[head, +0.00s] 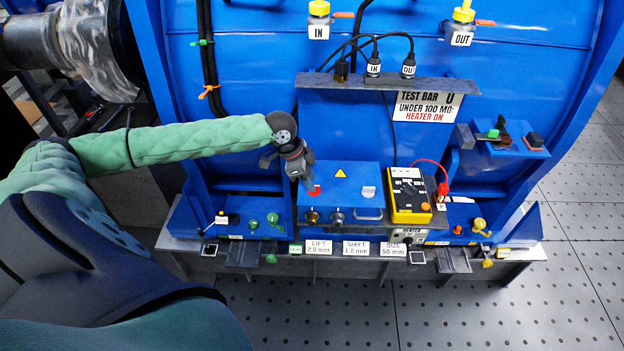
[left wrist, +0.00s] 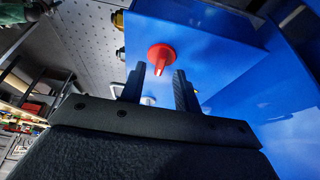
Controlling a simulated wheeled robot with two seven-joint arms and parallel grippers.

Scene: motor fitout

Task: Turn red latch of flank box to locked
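The blue flank box (head: 340,205) stands at the middle of the big blue motor, with a warning triangle on its lid. The red latch (head: 314,191) is on the left part of its top. In the left wrist view the red latch (left wrist: 161,57) has a round base and a narrow pointer, just beyond my fingertips. My left gripper (head: 308,182) is over the box by the latch. In the left wrist view my left gripper (left wrist: 160,80) is open, its two fingers apart with the latch's pointer between their tips or just ahead. I cannot tell if they touch. My right gripper is not in view.
A yellow multimeter (head: 408,195) stands right of the box with a red lead. A shelf (head: 385,84) with plugs and a test sign (head: 428,106) hangs above. A white latch (head: 369,192) and front handle (head: 369,215) are on the box. Perforated floor (head: 330,310) lies in front.

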